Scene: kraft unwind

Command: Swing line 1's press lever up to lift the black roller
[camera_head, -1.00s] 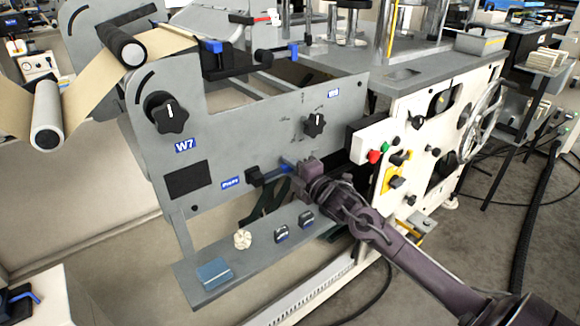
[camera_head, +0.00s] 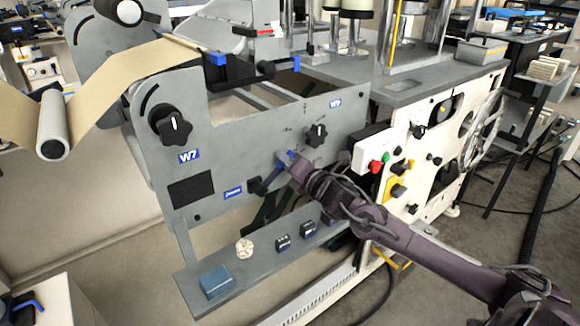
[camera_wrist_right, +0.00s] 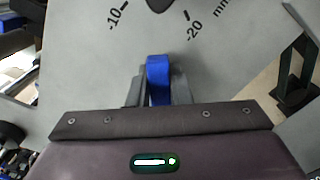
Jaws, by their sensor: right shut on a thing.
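The press lever has a black pivot block (camera_head: 254,186) beside a blue label (camera_head: 232,193) on the grey side plate, and its blue arm (camera_head: 271,177) slants up to the right. My right gripper (camera_head: 290,162) is shut on the blue handle end. In the right wrist view the blue handle (camera_wrist_right: 158,80) stands between the fingers (camera_wrist_right: 158,92). My left gripper is not in view.
Black star knobs (camera_head: 172,127) (camera_head: 317,135) are on the plate, one above my right gripper. A grey shelf (camera_head: 260,263) below holds a blue box (camera_head: 217,286) and small parts. A white panel (camera_head: 440,130) with buttons stands to the right.

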